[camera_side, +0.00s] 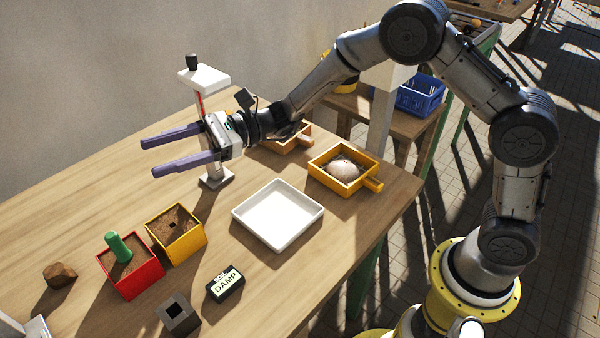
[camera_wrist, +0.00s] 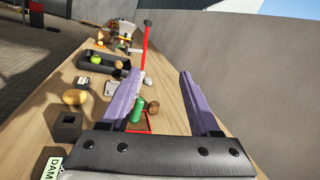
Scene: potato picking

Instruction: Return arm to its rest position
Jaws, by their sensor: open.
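My gripper (camera_side: 148,156) is held above the wooden table in the side view, with its two purple fingers apart and pointing left. Nothing is between the fingers. In the wrist view my gripper (camera_wrist: 158,85) also shows open and empty, looking along the table and a wall. A white stand with a red strip (camera_side: 201,100) rises just behind my gripper in the side view. My arm reaches in from the right over the back of the table. The fingers touch no object that I can see.
A white tray (camera_side: 238,214) is empty. A yellow handled box (camera_side: 372,184) holds a potato-like lump (camera_side: 344,170). A red box (camera_side: 147,281) with a green peg (camera_side: 118,246), a yellow box (camera_side: 190,246), a DAMP block (camera_side: 225,286), a grey hollow block (camera_side: 179,314) and a brown lump (camera_side: 60,275) stand in front.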

